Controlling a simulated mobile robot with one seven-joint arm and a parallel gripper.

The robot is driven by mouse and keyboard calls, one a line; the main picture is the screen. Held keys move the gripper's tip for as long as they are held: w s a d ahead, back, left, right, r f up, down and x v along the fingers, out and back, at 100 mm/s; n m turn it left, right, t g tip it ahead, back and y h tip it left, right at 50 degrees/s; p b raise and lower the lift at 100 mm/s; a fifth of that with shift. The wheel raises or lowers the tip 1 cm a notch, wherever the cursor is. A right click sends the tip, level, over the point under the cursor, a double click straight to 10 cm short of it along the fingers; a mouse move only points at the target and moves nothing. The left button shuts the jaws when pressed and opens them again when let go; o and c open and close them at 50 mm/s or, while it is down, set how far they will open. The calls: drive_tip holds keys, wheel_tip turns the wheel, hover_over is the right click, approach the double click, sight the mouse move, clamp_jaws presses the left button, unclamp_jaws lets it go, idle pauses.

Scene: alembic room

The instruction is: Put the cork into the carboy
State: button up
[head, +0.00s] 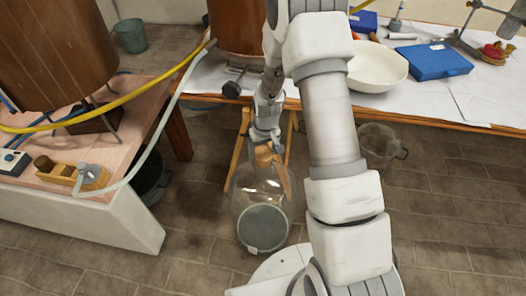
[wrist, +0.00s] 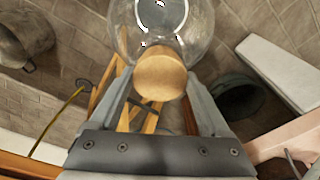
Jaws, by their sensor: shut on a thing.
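The cork (head: 264,156) is light brown and sits between the fingertips of my gripper (head: 265,143). In the wrist view the cork (wrist: 160,76) shows its round top, with a finger of my gripper (wrist: 158,92) on each side, shut on it. The carboy (head: 247,188) is a large clear glass vessel below the cork in the head view. In the wrist view the carboy's glass (wrist: 128,30) lies directly beyond the cork. The neck is hidden, so I cannot tell whether the cork is above the mouth or inside it.
A long white-topped table (head: 470,112) stands behind, with a white bowl (head: 377,70) and a blue box (head: 440,62). A pink-topped bench (head: 125,150) is at the left with a hose (head: 150,140). Tiled floor is open at the right.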

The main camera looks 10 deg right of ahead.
sight(262, 152)
drive_tip(key=shift+f+b, duration=1.3)
drive_tip(key=shift+f, duration=0.15)
idle(2.8)
drive_tip(key=o, duration=1)
drive_tip(key=shift+r, duration=0.1)
drive_tip(key=shift+r+p, duration=2.3)
drive_tip(key=shift+r, duration=1.15)
